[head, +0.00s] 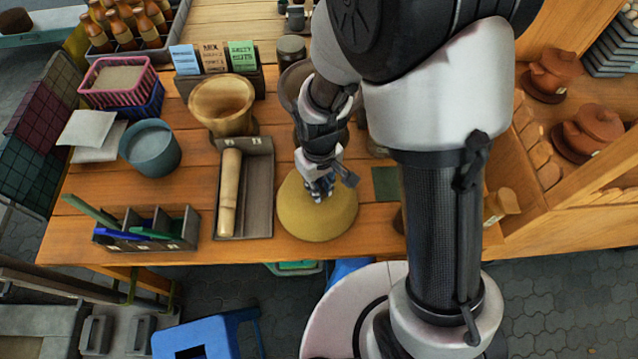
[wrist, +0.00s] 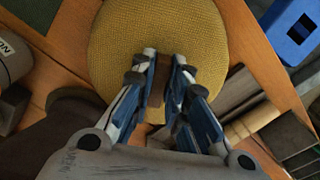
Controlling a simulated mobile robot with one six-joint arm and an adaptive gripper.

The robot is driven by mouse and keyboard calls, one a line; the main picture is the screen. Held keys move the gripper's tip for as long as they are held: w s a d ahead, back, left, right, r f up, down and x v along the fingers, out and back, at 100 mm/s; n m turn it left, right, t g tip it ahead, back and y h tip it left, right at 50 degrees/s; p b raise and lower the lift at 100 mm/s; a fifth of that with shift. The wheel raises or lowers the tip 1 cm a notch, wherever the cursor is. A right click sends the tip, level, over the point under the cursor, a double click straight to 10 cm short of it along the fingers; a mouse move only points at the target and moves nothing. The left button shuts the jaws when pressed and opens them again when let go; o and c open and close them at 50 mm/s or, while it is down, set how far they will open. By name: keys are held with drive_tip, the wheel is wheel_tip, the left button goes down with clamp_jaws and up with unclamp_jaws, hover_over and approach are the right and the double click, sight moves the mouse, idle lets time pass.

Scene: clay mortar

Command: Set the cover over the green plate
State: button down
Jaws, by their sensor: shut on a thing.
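The cover is a yellow woven dome (head: 317,212) near the table's front edge, left of my arm. It fills the upper middle of the wrist view (wrist: 160,35). My gripper (head: 320,188) points down at its top. In the wrist view my fingers (wrist: 163,75) are shut on the cover's small brown knob (wrist: 155,95). I cannot tell whether the cover's rim touches the table or hangs just above it. No round green plate shows; anything under the cover is hidden. A flat dark green square (head: 386,183) lies right of the cover.
A grey tray (head: 262,190) with a wooden roller (head: 229,190) lies close left of the cover. A wooden mortar (head: 221,104), a blue-grey pot (head: 150,148) and a divided box (head: 148,236) stand farther left. Shelves with clay pots (head: 597,130) are at right.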

drive_tip(key=c, duration=1.5)
unclamp_jaws()
drive_tip(key=shift+r, duration=0.1)
wheel_tip(320, 180, up, 12)
drive_tip(key=s+d+r+m+t, duration=0.1)
drive_tip(key=s+d+r+m, duration=0.1)
drive_tip(key=s+d+r, duration=0.1)
drive_tip(key=s+d+r+m+t, duration=0.1)
drive_tip(key=s+d+r+t, duration=0.1)
drive_tip(key=s+d+r, duration=0.2)
drive_tip(key=s+d+r+m+t, duration=0.1)
drive_tip(key=s+d+r+m, duration=0.1)
drive_tip(key=s+r, duration=0.4)
drive_tip(key=shift+s+d+r+m+t, duration=0.1)
drive_tip(key=shift+d+r+m+t, duration=0.05)
drive_tip(key=shift+d, duration=0.3)
drive_tip(key=shift+d+r+m+t, duration=0.15)
drive_tip(key=shift+d, duration=0.25)
